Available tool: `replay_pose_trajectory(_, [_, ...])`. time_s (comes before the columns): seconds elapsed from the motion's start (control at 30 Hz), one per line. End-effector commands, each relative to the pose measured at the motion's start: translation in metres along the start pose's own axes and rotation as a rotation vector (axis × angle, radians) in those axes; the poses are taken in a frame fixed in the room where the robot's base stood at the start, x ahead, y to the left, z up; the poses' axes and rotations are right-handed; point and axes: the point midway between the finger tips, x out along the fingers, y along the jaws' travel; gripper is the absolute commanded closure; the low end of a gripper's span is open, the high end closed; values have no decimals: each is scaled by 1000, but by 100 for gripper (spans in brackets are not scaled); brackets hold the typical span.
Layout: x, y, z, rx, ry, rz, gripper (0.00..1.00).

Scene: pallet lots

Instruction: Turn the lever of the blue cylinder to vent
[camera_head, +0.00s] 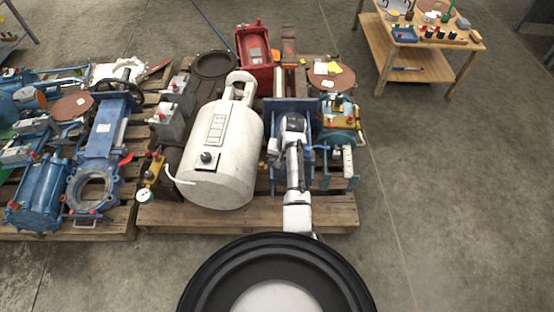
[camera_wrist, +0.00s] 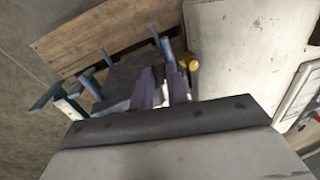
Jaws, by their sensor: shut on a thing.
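The blue unit under my arm (camera_head: 280,104) stands on the middle pallet, just right of a large white tank. My arm covers most of it, so its cylinder body and lever do not show clearly in the head view. In the wrist view my gripper (camera_wrist: 163,80) points down among blue posts (camera_wrist: 168,50). Its two dark fingers are close together and shut on a thin part, which appears to be the lever. The fingers largely hide that part, and its setting cannot be read.
The white tank (camera_head: 222,140) stands close on the left and fills the right of the wrist view. A blue and yellow valve unit (camera_head: 340,118) is close on the right. Blue machinery (camera_head: 98,150) crowds the left pallet. A wooden table (camera_head: 425,45) stands back right; the right floor is clear.

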Motion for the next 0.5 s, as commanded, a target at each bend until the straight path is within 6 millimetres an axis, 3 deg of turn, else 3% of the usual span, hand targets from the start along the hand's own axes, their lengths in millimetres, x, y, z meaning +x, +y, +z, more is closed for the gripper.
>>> replay_pose_trajectory(0.5, [-2, 6, -1, -119, -21, 0, 100])
